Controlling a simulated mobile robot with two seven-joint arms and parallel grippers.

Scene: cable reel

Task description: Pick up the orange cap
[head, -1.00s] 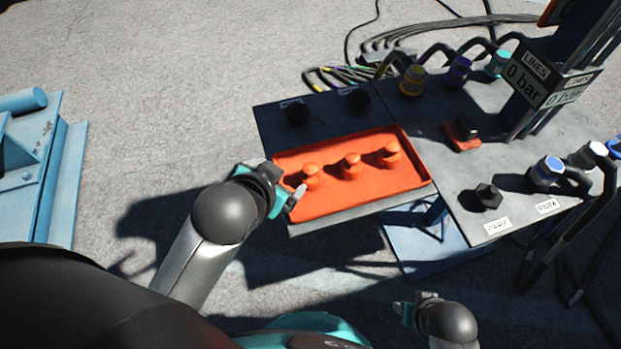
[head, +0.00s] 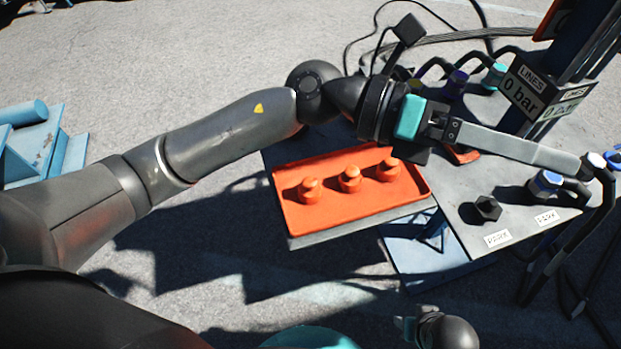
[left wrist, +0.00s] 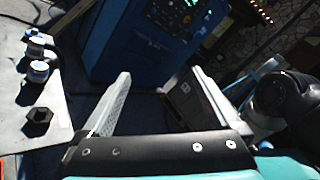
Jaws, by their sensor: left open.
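Three orange caps stand upright in a row in an orange tray (head: 400,197): a left cap (head: 308,190), a middle cap (head: 350,179) and a right cap (head: 388,170). My left arm reaches across the table beyond the tray. My left gripper (head: 566,162) is open, right of the caps and apart from them, its long finger pointing right towards the blue-capped fittings. In the left wrist view the space between its fingers (left wrist: 160,88) is empty, and no orange cap shows there. My right gripper (head: 404,325) is low in the head view, partly seen.
Hoses hang at the right. The left wrist view faces a blue cabinet (left wrist: 140,50).

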